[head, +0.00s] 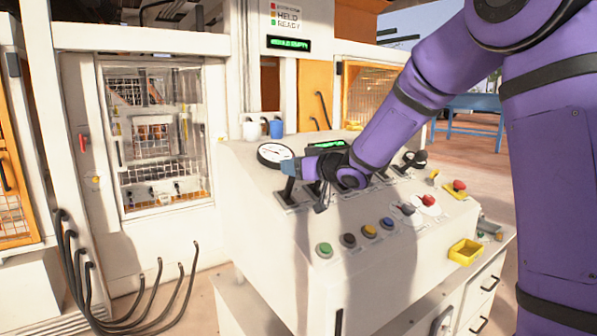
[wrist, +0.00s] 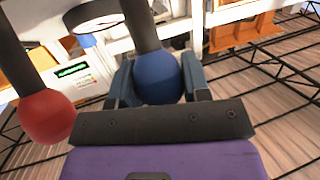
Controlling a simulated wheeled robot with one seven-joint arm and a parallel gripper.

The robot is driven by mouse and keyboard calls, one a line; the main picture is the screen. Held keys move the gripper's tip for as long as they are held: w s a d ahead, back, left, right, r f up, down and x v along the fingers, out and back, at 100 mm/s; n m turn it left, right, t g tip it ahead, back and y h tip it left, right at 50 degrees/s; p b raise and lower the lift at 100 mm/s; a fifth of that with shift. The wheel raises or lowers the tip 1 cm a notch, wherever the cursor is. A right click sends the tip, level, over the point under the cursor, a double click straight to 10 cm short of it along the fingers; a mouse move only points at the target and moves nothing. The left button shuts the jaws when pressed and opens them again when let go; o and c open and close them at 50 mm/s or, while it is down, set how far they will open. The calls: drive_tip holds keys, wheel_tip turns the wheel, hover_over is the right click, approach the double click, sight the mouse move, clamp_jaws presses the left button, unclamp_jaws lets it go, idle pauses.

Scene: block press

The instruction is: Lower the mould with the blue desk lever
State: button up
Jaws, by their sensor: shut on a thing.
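In the wrist view the blue ball knob of the desk lever (wrist: 157,78) sits between the two fingers of my gripper (wrist: 158,82), which is shut on it. Its dark shaft runs up the picture from the knob. A red ball knob (wrist: 47,116) on its own dark shaft stands to the left, apart from my gripper. In the head view my gripper (head: 303,168) is at the left end of the desk's lever row and largely covers the knob. The mould cannot be clearly picked out behind the press window (head: 155,135).
The white control desk (head: 265,215) carries a round dial (head: 274,154), more levers and several push buttons along its front. Two cups stand behind the dial. Black cables rise from the floor at the left.

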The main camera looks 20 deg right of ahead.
drive_tip(key=o, duration=1.3)
drive_tip(key=shift+d, duration=0.1)
drive_tip(key=v, duration=1)
drive_tip(key=shift+s+d, duration=0.15)
drive_tip(key=shift+s, duration=0.15)
drive_tip(key=shift+r, duration=0.15)
